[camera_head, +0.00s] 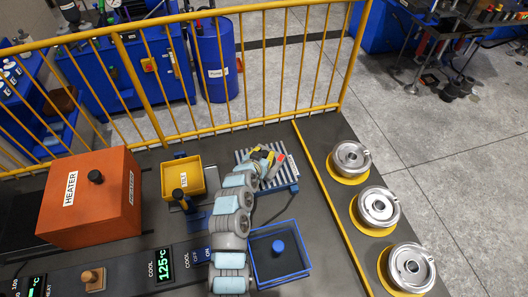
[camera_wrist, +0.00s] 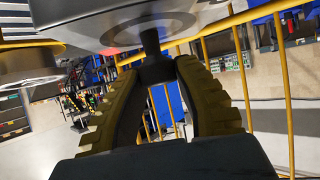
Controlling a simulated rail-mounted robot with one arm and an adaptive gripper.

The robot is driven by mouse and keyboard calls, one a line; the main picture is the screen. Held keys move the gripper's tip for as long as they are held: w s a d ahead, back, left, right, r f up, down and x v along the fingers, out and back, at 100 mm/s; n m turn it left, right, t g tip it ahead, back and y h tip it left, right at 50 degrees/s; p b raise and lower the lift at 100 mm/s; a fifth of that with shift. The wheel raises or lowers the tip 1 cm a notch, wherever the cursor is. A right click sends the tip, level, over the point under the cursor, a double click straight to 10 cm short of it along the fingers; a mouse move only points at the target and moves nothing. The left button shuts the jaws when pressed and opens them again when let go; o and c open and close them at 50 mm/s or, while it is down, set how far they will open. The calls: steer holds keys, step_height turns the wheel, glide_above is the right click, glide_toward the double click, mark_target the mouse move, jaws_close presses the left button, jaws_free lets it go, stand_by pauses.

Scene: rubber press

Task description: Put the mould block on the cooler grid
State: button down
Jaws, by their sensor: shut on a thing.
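The cooler grid (camera_head: 290,174), a striped metal plate with a blue edge, lies beyond the blue tray in the head view. My gripper (camera_head: 268,157) is over it, with yellowish fingers at the end of my arm. In the wrist view my gripper (camera_wrist: 156,70) is shut on the dark stem of a grey block, which I take as the mould block (camera_wrist: 115,22). The block fills the top of that view. In the head view it is mostly hidden around my gripper, and I cannot tell whether it touches the grid.
An orange heater box (camera_head: 90,200) and a yellow bin (camera_head: 183,175) stand left. A blue tray (camera_head: 262,262) with a blue knob is in front. Round metal moulds (camera_head: 375,207) on yellow rings line the right. A yellow railing (camera_head: 125,60) runs behind.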

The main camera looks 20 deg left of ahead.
steer(key=shift+r, duration=0.1)
steer(key=c, duration=0.9)
jaws_free()
steer(key=shift+p+v, duration=0.3)
steer(key=shift+v, duration=5.65)
steer(key=shift+r, duration=0.1)
